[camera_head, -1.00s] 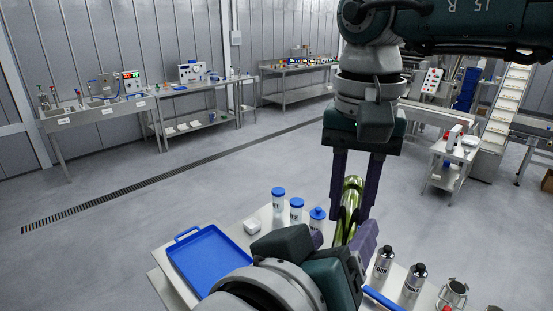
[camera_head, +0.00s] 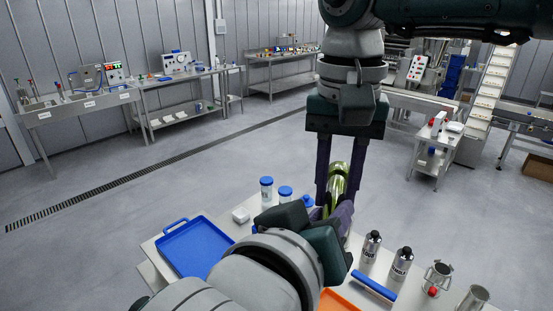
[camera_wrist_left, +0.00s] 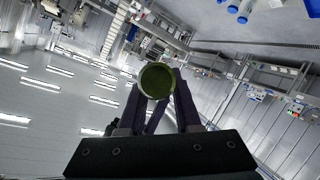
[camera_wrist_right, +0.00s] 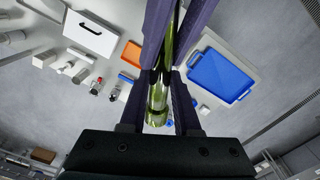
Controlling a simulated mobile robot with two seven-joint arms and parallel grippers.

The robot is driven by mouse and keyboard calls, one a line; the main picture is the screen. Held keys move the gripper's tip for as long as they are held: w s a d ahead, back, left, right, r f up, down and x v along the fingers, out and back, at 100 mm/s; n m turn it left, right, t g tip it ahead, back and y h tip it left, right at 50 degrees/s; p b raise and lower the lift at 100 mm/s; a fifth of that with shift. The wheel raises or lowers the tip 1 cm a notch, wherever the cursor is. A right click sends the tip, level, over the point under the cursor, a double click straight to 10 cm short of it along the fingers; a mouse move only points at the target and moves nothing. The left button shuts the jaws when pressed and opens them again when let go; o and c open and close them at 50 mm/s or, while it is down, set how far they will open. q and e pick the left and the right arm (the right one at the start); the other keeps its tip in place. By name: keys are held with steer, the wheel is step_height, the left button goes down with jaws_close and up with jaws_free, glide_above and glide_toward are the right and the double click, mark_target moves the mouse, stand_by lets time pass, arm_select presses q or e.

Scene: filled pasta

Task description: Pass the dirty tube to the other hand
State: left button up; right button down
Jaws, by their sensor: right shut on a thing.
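The dirty tube (camera_head: 338,183) is a shiny yellow-green cylinder, upright between my two grippers in the head view. My right gripper (camera_head: 328,200) points down from above and is shut on the tube. My left gripper (camera_head: 333,213) reaches in from below, its fingers on either side of the tube's lower part. The left wrist view shows the tube's round open end (camera_wrist_left: 157,80) between the left fingers; whether they press on it I cannot tell. In the right wrist view the tube (camera_wrist_right: 160,95) runs between both pairs of fingers, partly hidden by them.
Below stands a table with a blue tray (camera_head: 195,248) at left, blue-capped bottles (camera_head: 266,188), dark-topped metal bottles (camera_head: 401,262), a blue-handled item (camera_head: 374,287) and an orange item (camera_head: 337,301). Free floor lies beyond. Benches line the far wall.

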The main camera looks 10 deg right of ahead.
arm_select(q)
steer(key=shift+d+r, duration=0.1)
jaws_close()
arm_select(e)
steer(key=c, duration=0.5)
jaws_free()
steer(key=shift+c, duration=0.2)
